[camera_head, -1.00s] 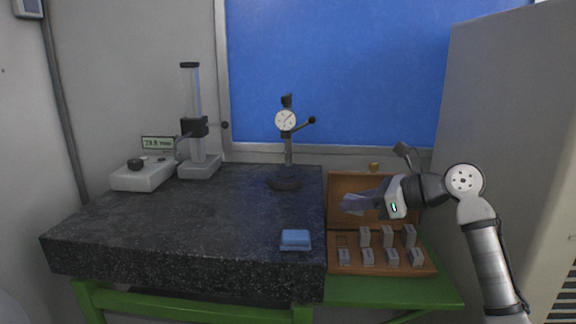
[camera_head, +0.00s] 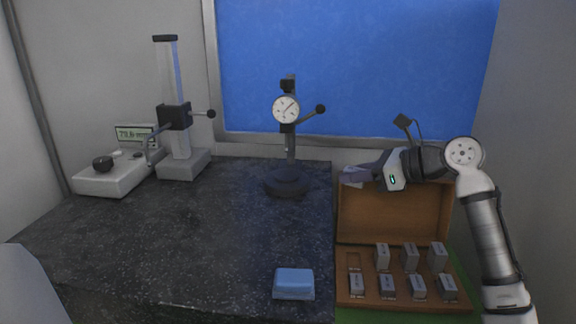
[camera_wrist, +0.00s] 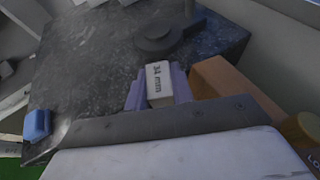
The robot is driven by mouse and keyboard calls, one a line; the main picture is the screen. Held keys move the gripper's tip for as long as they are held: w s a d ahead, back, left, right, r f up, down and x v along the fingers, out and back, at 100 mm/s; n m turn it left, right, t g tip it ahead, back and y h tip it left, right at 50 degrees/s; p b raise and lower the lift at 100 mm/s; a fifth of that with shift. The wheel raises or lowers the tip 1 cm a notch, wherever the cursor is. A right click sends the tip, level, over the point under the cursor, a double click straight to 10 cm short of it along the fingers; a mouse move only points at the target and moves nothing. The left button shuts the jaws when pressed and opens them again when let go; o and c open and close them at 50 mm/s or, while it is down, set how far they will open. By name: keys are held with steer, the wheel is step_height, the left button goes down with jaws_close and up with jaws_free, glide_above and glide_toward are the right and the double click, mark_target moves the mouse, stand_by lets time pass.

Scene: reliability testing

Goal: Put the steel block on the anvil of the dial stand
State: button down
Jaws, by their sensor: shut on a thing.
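My gripper (camera_head: 352,176) is shut on a steel block (camera_wrist: 158,84), a small pale block with "34 mm" or similar on its face. In the wrist view the block sits between the purple-grey fingers; in the head view it is hard to tell from them. The dial stand (camera_head: 290,142) has a round white dial, a column, a side lever with a black knob, and a dark round base (camera_head: 287,184). The gripper is right of the stand, apart from it. The base and anvil area also show ahead of the block in the wrist view (camera_wrist: 158,40).
An open wooden case (camera_head: 395,215) with several steel blocks stands right of the dark granite plate (camera_head: 170,250). A blue block-like item (camera_head: 294,283) lies near the plate's front right. The plate's middle is clear.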

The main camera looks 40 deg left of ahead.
steer(key=p, duration=0.3)
glide_toward(287, 174)
steer(key=a, duration=0.3)
steer(key=s+a, duration=0.1)
steer(key=a, duration=0.1)
steer(key=shift+a+r, duration=0.25)
steer(key=shift+r, duration=0.1)
steer(key=a, duration=0.1)
steer(key=a+p, duration=0.1)
steer(key=a, duration=0.1)
steer(key=shift+s, duration=0.25)
steer(key=shift+a+f+p, duration=0.4)
steer(key=shift+f+p, duration=0.15)
steer(key=shift+f, duration=0.15)
steer(key=shift+d+f, duration=0.1)
steer(key=shift+f, duration=0.05)
steer(key=c, duration=1.2)
jaws_free()
steer(key=shift+f, duration=0.2)
steer(key=shift+r, duration=0.1)
steer(key=b+v, duration=0.3)
steer(key=v, duration=0.9)
